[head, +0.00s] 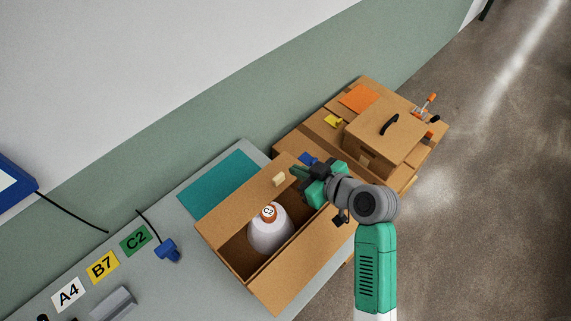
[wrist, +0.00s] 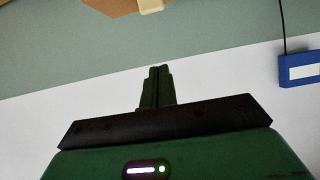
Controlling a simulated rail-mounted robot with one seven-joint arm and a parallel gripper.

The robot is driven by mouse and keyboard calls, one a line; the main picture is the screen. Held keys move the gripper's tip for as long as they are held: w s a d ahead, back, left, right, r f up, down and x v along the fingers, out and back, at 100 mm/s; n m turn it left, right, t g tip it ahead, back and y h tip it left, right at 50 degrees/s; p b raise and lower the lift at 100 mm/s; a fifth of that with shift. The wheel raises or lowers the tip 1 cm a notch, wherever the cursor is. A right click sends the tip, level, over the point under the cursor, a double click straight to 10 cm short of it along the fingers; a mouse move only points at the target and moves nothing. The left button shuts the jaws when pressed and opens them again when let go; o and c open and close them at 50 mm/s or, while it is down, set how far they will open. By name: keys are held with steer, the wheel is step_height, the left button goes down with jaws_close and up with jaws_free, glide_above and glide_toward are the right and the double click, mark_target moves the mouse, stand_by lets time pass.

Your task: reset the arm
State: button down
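My gripper (head: 297,172) is at the end of my green and grey arm, which reaches up from the lower right in the head view. It hangs above the right end of an open cardboard box (head: 318,257). In the wrist view my gripper's two dark green fingers (wrist: 158,74) lie side by side with no visible gap and nothing between them.
A closed cardboard box with a black handle (head: 388,126) stands right of my gripper. An orange sheet (head: 359,98) and a yellow piece (head: 334,121) lie nearby. A teal mat (head: 218,185), blue plug (head: 168,250) and A4, B7, C2 labels (head: 102,267) are on the left bench.

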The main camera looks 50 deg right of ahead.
steer(key=shift+v, duration=1.65)
steer(key=shift+f, duration=0.15)
steer(key=w+a+r+n+t+p, duration=0.15)
steer(key=w+a+r, duration=0.35)
steer(key=r, duration=0.7)
steer(key=w+a+r+t+p, duration=0.35)
steer(key=a+r, duration=0.45)
steer(key=r, duration=0.3)
steer(key=w+a+r+t+p, duration=0.15)
steer(key=w+a+r, duration=0.4)
steer(key=r, duration=0.65)
steer(key=s+a+r+t+y+p, duration=0.1)
steer(key=s+a+r+t, duration=0.2)
steer(key=a+r, duration=0.5)
steer(key=s+a+r+t+y+p, duration=0.1)
steer(key=s+a+r+t+p, duration=0.1)
steer(key=s+a+r, duration=0.3)
steer(key=a+r+t, duration=0.1)
steer(key=a+r, duration=0.3)
steer(key=r, duration=0.4)
steer(key=shift+s+r, duration=0.25)
steer(key=shift+s, duration=0.05)
